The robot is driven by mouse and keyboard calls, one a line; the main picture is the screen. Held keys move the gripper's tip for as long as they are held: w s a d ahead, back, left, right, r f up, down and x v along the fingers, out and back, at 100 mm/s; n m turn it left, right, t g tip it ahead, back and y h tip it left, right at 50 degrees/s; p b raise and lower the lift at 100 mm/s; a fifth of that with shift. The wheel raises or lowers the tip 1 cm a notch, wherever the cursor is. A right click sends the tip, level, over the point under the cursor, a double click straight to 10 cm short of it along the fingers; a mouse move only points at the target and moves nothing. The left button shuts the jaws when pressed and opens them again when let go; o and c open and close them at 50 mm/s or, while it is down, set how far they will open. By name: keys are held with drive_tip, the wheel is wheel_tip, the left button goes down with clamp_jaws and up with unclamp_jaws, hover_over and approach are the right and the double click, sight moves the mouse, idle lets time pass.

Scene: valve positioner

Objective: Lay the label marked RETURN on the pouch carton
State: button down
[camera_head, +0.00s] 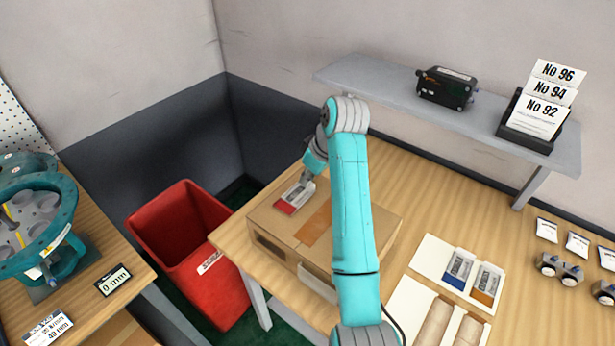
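The carton (272,224) is a brown cardboard box with an orange-brown strip across its top, standing on the wooden table. A white label with a red band (294,198) is at the back-left part of the carton's top; its print is too small to read. My gripper (303,182) points down at the label's far end, touching it or very close. The fingertips are small and partly hidden, so I cannot tell whether they hold the label. Two more labels, one with a blue band (460,268) and one with an orange band (486,285), lie on a white card.
A red bin (190,250) stands on the floor left of the table. A grey shelf (400,96) at the back carries a black device (446,88) and a holder of numbered cards (540,112). Brown rolls (436,322) lie at the front; small metal parts (558,268) are at right.

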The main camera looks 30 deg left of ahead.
drive_tip(key=shift+f, duration=0.2)
idle(0.3)
drive_tip(key=c, duration=1.2)
unclamp_jaws()
drive_tip(key=shift+c, duration=0.2)
